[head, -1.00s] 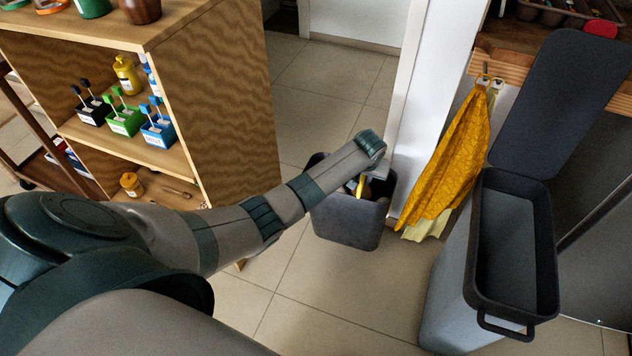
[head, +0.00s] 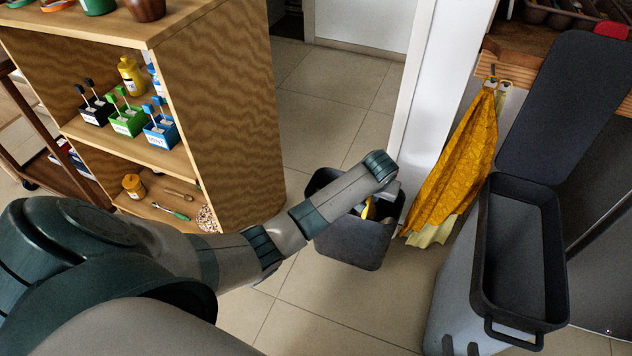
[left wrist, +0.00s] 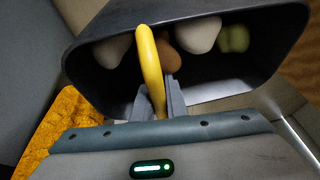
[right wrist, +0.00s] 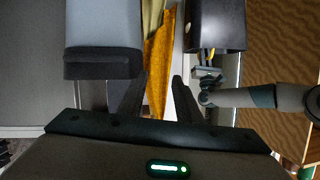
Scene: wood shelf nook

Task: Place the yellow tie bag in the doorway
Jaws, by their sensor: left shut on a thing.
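The yellow tie bag (head: 345,240) is a dark grey, open-topped bag with a yellow loop. It hangs tilted beside the white post; I cannot tell whether its base touches the floor. My left gripper (left wrist: 160,98) is shut on the yellow loop (left wrist: 150,58) at the bag's mouth. In the left wrist view, several white, brown and green items show inside. My right gripper (right wrist: 155,100) is open and empty in its wrist view, out of the head view. The doorway floor (head: 335,90) lies between the wooden shelf and the white post.
The wooden shelf (head: 225,120) stands left of the bag. A yellow cloth (head: 455,165) hangs on a hook to its right. A tall grey bin (head: 455,305) with its lid up stands further right. The tiles towards the white door (head: 362,22) are clear.

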